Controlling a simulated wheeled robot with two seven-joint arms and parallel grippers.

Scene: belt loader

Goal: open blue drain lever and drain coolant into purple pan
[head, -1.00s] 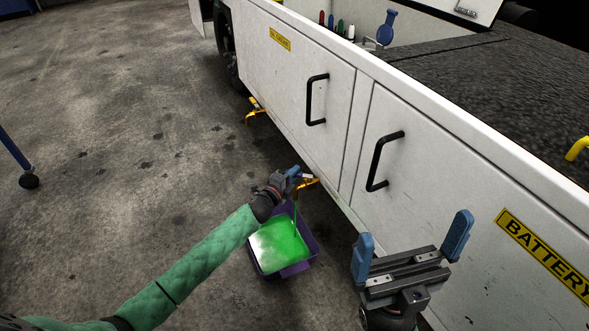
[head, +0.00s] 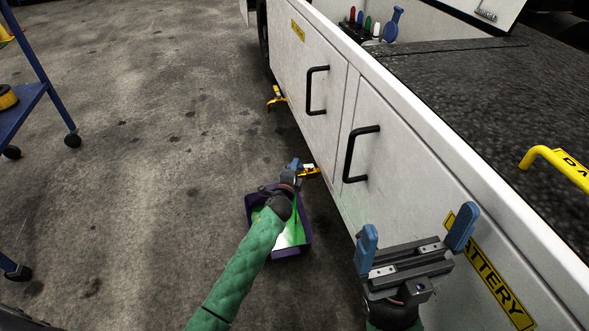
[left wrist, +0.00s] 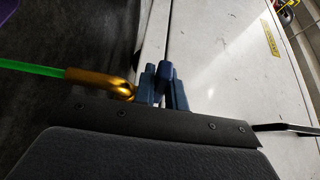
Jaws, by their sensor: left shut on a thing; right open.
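The purple pan (head: 292,251) sits on the floor beside the white vehicle, with green coolant (head: 290,233) in it. My left gripper (head: 296,168) is above the pan's far end, beside the yellow drain spout (head: 311,171). In the left wrist view, its blue fingers (left wrist: 164,88) are shut on the blue drain lever (left wrist: 166,70). A green stream (left wrist: 30,67) runs from the gold spout (left wrist: 100,80). In the head view, my left arm covers part of the pan. My right gripper (head: 418,245) is open and empty in front of the vehicle's side panel.
The white side panel (head: 310,60) has two black handles. A second yellow fitting (head: 276,97) sticks out low, farther along. A blue cart (head: 40,85) stands at the left. A yellow handle (head: 555,160) is at the right. The floor left of the pan is clear.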

